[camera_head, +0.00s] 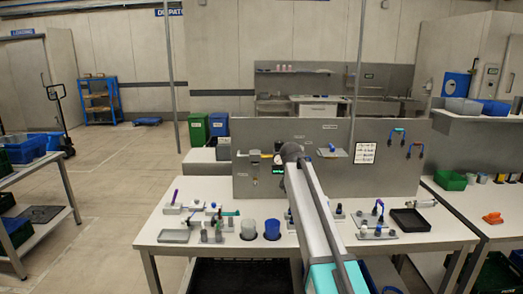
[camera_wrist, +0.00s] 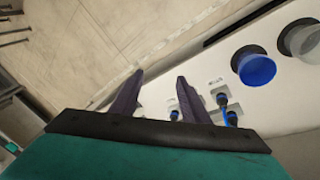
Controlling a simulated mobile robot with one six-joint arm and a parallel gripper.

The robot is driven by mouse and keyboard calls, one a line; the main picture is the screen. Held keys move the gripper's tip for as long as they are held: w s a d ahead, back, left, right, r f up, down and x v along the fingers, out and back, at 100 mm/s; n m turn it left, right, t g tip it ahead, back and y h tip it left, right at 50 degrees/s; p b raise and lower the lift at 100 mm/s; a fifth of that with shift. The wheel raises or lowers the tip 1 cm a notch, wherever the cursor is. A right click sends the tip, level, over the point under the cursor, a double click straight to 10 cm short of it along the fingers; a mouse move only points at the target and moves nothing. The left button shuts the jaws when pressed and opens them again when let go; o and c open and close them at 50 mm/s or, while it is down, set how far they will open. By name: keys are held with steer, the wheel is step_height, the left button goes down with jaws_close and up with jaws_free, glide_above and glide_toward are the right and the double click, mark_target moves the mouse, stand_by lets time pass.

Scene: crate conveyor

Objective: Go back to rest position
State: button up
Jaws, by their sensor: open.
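My gripper shows in the wrist view (camera_wrist: 158,92) with its two dark fingers apart and nothing between them. It hangs above the edge of the white worktable (camera_wrist: 275,110), with floor in view beyond. In the head view my arm reaches forward over the middle of the table (camera_head: 160,232), and the gripper at its end is hidden behind the arm. A blue cup (camera_wrist: 257,68) and a grey cup (camera_wrist: 302,40) are to the right of the fingers in the wrist view. Small blue and black fittings (camera_wrist: 222,99) sit in a white holder close to the right finger.
A grey panel (camera_head: 300,180) stands along the table's back. A grey tray (camera_head: 174,236) lies at the left and a black tray (camera_head: 410,220) at the right. A shelf rack (camera_head: 45,170) is at far left; the floor (camera_head: 110,190) between is clear.

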steer(key=s+d+f+n+g, duration=0.1)
steer(key=s+f, duration=0.6)
steer(key=f, duration=0.5)
steer(key=s+d+f+g, duration=0.1)
steer(key=s+f+g, duration=0.1)
steer(key=s+f, duration=0.75)
steer(key=s+d+f+n+g, duration=0.1)
steer(key=s+f, duration=0.3)
steer(key=f, duration=1.1)
steer(key=s+a+f+n+y, duration=0.1)
steer(key=s+f+n, duration=0.1)
steer(key=s+f, duration=0.4)
steer(key=s+a+f+n+y, duration=0.1)
steer(key=s+f, duration=0.4)
steer(key=s, duration=1)
steer(key=s+a+f+n+g+y, duration=0.1)
steer(key=s+f+n, duration=0.3)
steer(key=s, duration=0.7)
steer(key=shift+s+f+y, duration=0.2)
steer(key=shift+f+y, duration=0.1)
steer(key=shift+f, duration=1)
